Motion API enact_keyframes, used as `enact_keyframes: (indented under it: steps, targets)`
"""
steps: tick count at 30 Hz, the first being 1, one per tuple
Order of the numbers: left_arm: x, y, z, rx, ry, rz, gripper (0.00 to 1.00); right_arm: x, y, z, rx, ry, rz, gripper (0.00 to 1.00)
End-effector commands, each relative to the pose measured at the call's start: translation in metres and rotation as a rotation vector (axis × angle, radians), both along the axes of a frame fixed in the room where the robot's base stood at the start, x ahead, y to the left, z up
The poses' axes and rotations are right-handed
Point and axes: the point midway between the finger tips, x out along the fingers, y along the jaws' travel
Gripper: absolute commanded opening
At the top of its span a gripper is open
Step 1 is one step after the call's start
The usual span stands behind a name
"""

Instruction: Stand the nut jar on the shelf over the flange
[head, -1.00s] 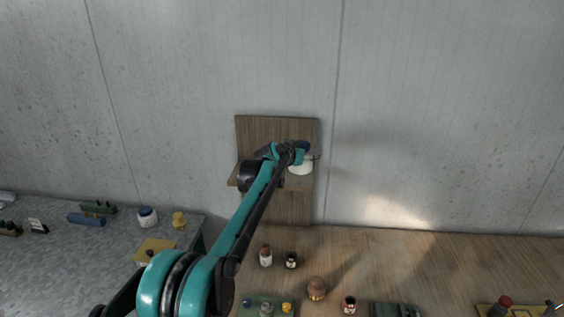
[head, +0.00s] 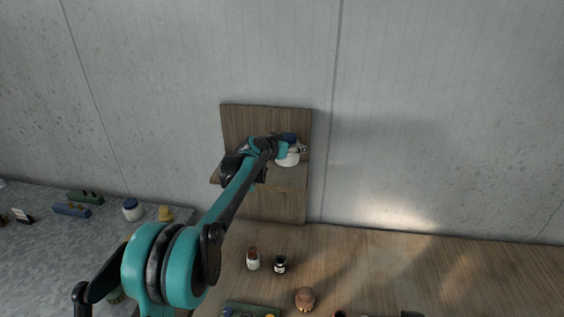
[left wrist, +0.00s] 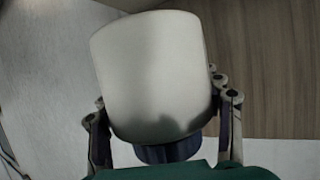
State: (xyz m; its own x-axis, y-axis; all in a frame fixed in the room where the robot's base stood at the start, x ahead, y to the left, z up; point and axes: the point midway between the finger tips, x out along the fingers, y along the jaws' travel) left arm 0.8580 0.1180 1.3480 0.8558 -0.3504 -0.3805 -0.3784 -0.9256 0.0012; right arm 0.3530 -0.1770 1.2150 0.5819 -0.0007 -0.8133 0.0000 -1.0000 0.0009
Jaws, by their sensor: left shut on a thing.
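My left gripper (head: 297,148) is at the wooden wall shelf (head: 289,207), shut on a white jar (head: 288,159) with a dark blue lid. The jar is at the shelf's right part, close to its board; I cannot tell whether its base touches. In the left wrist view the pale jar (left wrist: 155,75) fills the middle, between the fingers of the left gripper (left wrist: 163,110), with its blue lid at the bottom. I cannot make out which thing is the flange. My right gripper is not in view.
A wooden table (head: 420,270) below holds a small white bottle (head: 252,262), a dark jar (head: 280,264) and a round brown piece (head: 305,298). The wall right of the shelf is bare.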

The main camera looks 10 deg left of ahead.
Motion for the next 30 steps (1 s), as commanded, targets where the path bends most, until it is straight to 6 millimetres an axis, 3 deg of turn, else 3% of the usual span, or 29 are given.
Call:
enact_keyframes:
  steps: [3, 7, 18, 28, 29, 30]
  targets:
    - [-0.006, 0.020, -0.012, 0.000, 0.000, 0.002, 0.21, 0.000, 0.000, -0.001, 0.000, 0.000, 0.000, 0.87]
    - [-0.009, 0.028, -0.018, -0.001, 0.000, -0.001, 0.21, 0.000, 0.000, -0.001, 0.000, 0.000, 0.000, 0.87]
    - [-0.009, 0.029, -0.058, 0.000, 0.000, -0.001, 0.21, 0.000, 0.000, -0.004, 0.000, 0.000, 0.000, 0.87]
    - [-0.009, 0.029, -0.062, 0.000, 0.000, -0.001, 0.21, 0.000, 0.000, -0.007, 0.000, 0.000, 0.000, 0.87]
    - [-0.009, 0.029, -0.062, 0.000, 0.000, -0.001, 0.65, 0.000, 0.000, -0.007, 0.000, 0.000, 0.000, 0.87]
    - [-0.009, 0.029, -0.061, 0.000, 0.000, -0.001, 0.76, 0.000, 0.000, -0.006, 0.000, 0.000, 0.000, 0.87]
